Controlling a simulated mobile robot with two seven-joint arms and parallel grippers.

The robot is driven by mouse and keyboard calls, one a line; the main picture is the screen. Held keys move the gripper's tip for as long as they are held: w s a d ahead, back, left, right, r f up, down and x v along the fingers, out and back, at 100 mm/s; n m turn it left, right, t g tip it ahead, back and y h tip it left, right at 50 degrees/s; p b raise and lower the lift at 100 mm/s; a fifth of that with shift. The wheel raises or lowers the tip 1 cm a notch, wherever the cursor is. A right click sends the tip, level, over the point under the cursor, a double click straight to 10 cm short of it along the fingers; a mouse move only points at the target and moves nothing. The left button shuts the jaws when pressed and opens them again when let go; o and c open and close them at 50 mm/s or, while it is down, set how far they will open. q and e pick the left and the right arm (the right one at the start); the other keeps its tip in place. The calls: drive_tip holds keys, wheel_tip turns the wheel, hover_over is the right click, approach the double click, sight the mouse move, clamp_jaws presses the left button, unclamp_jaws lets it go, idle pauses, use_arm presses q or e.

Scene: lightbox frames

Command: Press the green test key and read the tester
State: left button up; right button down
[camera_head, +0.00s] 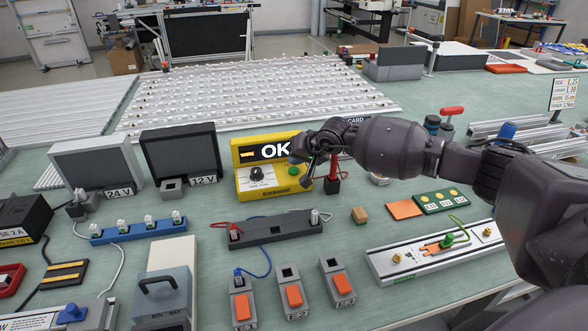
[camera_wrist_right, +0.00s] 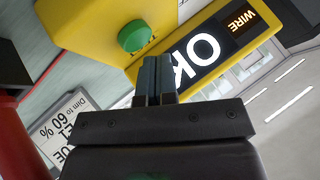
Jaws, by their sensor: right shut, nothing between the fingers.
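The yellow tester (camera_head: 248,186) stands at the middle of the bench, with a black dial. Its display (camera_head: 274,150) reads OK in white, and a small amber field beside it reads WIRE in the wrist view (camera_wrist_right: 241,20). The green test key (camera_head: 293,170) is on the tester's front at the right; it also shows in the wrist view (camera_wrist_right: 134,36). My right gripper (camera_head: 306,166) is shut and empty at the tester's right side. Its fingertips (camera_wrist_right: 156,65) appear close to the key but apart from it, partly covering the OK. My left gripper is not in view.
A red-and-black plug-like part (camera_head: 332,184) stands right beside the tester, under my right arm. A dark connector bar (camera_head: 275,229) and several orange-switch blocks (camera_head: 294,297) lie in front.

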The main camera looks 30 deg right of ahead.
sight(296, 168)
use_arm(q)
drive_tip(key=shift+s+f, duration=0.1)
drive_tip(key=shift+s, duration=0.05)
use_arm(e)
drive_tip(key=shift+r, duration=0.4)
drive_tip(key=shift+r+p, duration=0.3)
drive_tip(key=shift+r, duration=0.35)
drive_tip(key=shift+r+p, duration=0.35)
drive_tip(key=shift+r, duration=1.2)
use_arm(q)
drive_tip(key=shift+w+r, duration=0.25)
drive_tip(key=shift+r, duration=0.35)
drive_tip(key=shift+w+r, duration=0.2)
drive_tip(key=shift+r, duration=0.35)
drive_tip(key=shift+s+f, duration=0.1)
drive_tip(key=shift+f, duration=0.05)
